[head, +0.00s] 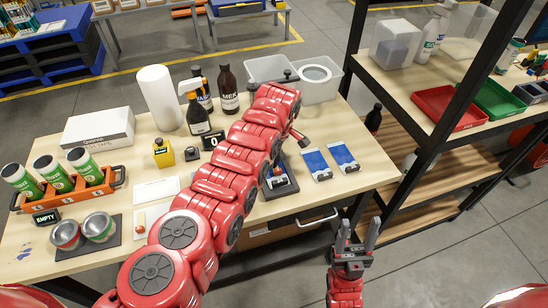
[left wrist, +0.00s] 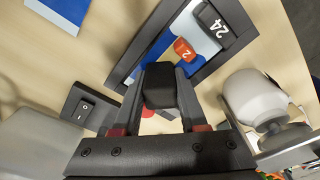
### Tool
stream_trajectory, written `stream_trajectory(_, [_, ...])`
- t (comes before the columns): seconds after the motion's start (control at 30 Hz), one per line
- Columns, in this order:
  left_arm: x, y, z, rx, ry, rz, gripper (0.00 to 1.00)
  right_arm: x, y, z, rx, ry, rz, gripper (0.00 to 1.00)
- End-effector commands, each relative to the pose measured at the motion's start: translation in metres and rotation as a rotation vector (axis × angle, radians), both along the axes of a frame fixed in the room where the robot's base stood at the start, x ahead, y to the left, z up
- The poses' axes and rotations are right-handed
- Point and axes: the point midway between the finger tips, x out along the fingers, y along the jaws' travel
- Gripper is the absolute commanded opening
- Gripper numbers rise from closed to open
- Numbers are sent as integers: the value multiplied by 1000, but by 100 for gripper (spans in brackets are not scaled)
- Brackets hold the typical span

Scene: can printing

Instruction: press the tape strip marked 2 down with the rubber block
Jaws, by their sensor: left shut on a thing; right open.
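In the left wrist view, my left gripper (left wrist: 158,98) is shut on a black rubber block (left wrist: 160,82). The block is over a dark-framed tray (left wrist: 138,72) holding a blue and white panel (left wrist: 205,38). The orange-red strip marked 2 (left wrist: 184,50) lies on that panel, just beyond the block; whether they touch I cannot tell. In the head view the tray (head: 289,191) is partly hidden by my left arm, and the left gripper's tips cannot be made out. My right gripper (head: 359,232) is open and empty, off the table's front edge.
Bottles (head: 228,90), clear bins (head: 268,68) and an orange can rack (head: 70,194) stand elsewhere. A shelf (head: 440,150) borders the right.

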Motion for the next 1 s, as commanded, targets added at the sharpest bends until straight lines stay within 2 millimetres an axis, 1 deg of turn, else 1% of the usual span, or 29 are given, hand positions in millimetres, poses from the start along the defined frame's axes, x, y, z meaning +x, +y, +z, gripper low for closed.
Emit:
stream_trajectory(0.43, [-1, 0, -2, 1, 4, -1, 0, 0, 0, 0, 0, 0, 0, 56])
stream_trajectory(0.57, [-1, 0, 1, 1, 3, -1, 0, 0, 0, 1, 0, 0, 0, 56])
stream_trajectory(0.87, [-1, 0, 26, 1, 4, 0, 0, 0, 0, 16, 0, 0, 0, 56])
stream_trajectory(1.0, [1, 0, 38, 0, -2, 0, 0, 0, 0, 16, 0, 0, 0, 56])
